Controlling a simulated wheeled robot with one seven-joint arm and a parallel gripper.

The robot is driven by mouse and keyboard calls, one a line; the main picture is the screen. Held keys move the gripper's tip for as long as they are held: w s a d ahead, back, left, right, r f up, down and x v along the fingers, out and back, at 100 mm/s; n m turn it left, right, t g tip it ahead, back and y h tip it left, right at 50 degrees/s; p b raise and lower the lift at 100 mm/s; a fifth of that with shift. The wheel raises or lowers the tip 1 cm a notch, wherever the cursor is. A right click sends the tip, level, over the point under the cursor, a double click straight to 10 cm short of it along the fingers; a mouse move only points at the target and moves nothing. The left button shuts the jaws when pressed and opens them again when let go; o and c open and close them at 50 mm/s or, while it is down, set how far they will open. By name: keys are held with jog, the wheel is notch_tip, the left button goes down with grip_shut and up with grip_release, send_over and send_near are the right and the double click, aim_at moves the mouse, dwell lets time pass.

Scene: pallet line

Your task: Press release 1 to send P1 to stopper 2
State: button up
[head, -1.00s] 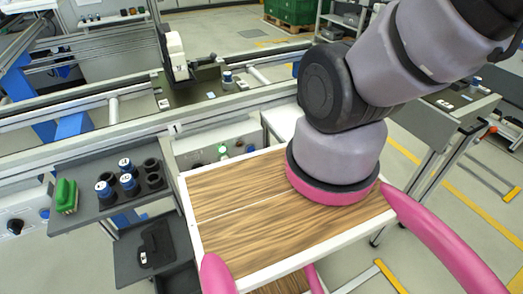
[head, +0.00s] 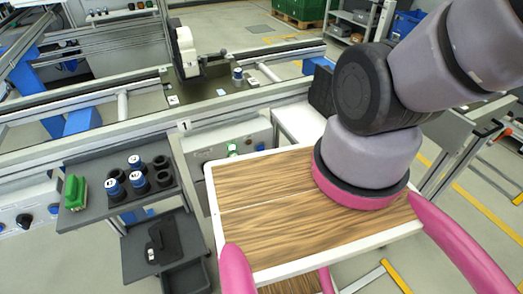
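A light control box (head: 225,141) sits under the front rail of the line. A green button (head: 232,149) shows on its face just above the wooden top; other buttons there are mostly hidden, and no release label is readable. A dark plate (head: 205,91), possibly pallet P1, lies on the conveyor below a white upright device (head: 186,52). A blue-and-white cylinder (head: 238,77) stands at its right. I cannot make out which part is stopper 2. My arm rises at the right and leaves the top of the picture; my gripper is out of view.
A white-rimmed wooden top (head: 262,265) is close in front. Another control box (head: 25,205) with knobs is at far left.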

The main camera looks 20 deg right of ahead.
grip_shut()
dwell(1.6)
